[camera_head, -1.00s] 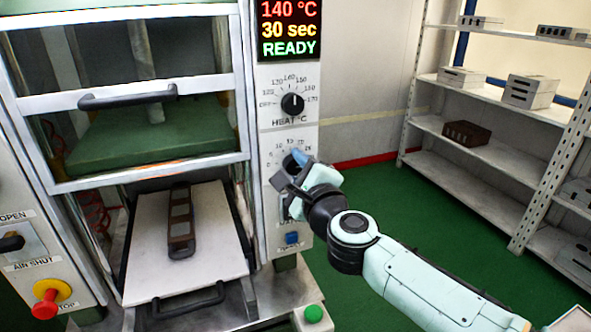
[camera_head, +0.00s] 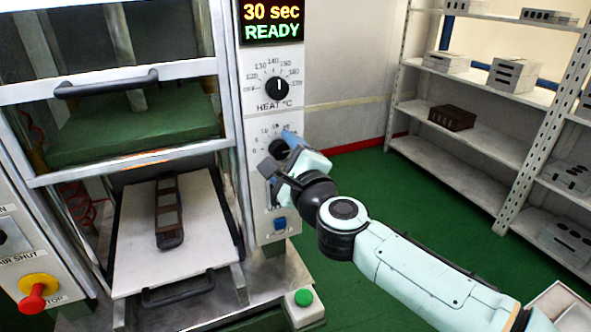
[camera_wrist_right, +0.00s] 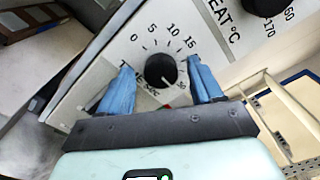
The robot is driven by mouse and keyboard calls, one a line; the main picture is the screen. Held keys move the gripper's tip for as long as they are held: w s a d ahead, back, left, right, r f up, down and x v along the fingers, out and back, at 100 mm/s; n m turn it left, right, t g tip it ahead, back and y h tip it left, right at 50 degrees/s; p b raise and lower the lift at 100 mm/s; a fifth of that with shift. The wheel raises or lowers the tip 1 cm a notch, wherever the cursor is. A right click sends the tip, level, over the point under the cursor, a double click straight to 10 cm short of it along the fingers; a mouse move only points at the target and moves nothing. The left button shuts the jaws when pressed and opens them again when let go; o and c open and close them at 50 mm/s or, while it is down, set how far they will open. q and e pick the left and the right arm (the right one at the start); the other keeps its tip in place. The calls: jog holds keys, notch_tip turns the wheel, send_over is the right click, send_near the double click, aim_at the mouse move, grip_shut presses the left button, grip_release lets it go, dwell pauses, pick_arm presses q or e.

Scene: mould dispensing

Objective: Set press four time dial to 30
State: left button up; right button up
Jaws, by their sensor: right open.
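The time dial (camera_wrist_right: 163,70) is a round black knob with a white pointer line on the press's control panel. In the right wrist view it sits between the two blue fingers of my open right gripper (camera_wrist_right: 161,75), with a gap on each side. Its pointer line slants to the lower right; numbers 0, 5, 10 and 15 show, and the gripper hides part of the scale. In the head view the dial (camera_head: 278,148) is partly covered by my right gripper (camera_head: 282,158). The display (camera_head: 271,22) reads "30 sec READY". My left gripper is not in view.
The heat dial (camera_head: 277,88) is just above the time dial. A blue button (camera_head: 280,224) and a green button (camera_head: 303,298) are below. A dark mould (camera_head: 168,210) lies on the press's pale plate (camera_head: 135,265). Shelving (camera_head: 480,160) stands at the right.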

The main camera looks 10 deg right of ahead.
jog(key=s+d, duration=0.2)
jog(key=s, duration=1)
jog(key=shift+s+d, duration=0.2)
jog(key=shift+s, duration=0.05)
